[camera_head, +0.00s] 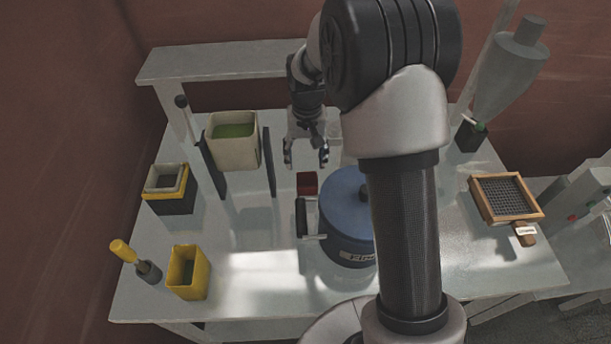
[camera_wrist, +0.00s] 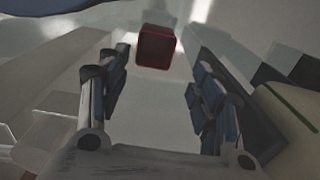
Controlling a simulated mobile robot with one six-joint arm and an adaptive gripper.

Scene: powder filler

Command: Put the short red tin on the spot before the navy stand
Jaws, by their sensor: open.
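The short red tin (camera_head: 307,182) stands upright on the table, just left of a round blue body (camera_head: 340,222). The tin also shows in the wrist view (camera_wrist: 156,47), at the top middle and beyond the fingers. My gripper (camera_head: 306,161) is open and empty, on the far side of the tin and apart from it. In the wrist view my gripper (camera_wrist: 155,72) has its fingers spread, with bare surface between them. The blue body is the nearest match for the navy stand; I cannot be sure of it. My arm hides its right part.
Dark upright plates (camera_head: 270,160) and a cream bin (camera_head: 222,150) stand left. The front middle table is clear.

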